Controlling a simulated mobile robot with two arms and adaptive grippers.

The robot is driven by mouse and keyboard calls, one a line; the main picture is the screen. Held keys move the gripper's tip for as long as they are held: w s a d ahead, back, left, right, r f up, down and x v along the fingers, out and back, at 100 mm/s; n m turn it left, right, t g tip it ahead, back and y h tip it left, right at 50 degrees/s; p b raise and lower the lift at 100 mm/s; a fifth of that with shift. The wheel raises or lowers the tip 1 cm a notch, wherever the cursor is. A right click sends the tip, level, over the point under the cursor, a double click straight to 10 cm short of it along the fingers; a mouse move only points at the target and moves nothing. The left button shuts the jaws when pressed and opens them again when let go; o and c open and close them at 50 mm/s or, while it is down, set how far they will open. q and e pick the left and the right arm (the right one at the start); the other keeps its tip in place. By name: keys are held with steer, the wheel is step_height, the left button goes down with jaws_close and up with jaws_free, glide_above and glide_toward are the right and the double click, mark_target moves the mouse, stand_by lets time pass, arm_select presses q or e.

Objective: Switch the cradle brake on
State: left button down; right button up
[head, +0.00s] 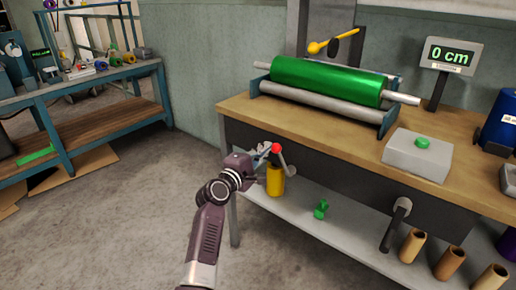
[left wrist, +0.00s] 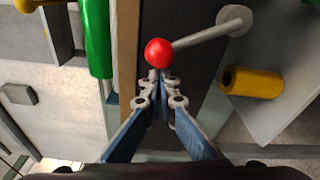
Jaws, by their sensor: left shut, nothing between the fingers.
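A lever with a red ball knob (head: 276,148) sits on the front of the wooden bench, near its left end. In the left wrist view the red knob (left wrist: 158,53) is at the end of a grey rod that runs to a round pivot (left wrist: 234,19). My left gripper (head: 262,154) is shut and empty. Its fingertips (left wrist: 161,80) are right by the knob; I cannot tell whether they touch it. The cradle (head: 340,113) on the bench holds a green foil roll (head: 326,80). My right gripper is not in view.
A yellow tube (head: 275,180) stands on the lower shelf below the lever, with a green object (head: 321,209) and several brown tubes beyond. A grey box with a green button (head: 423,142) and a display reading 0 cm (head: 450,55) stand on the bench.

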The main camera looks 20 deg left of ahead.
arm_select(q)
steer(key=shift+s+d, duration=0.15)
steer(key=shift+d, duration=0.1)
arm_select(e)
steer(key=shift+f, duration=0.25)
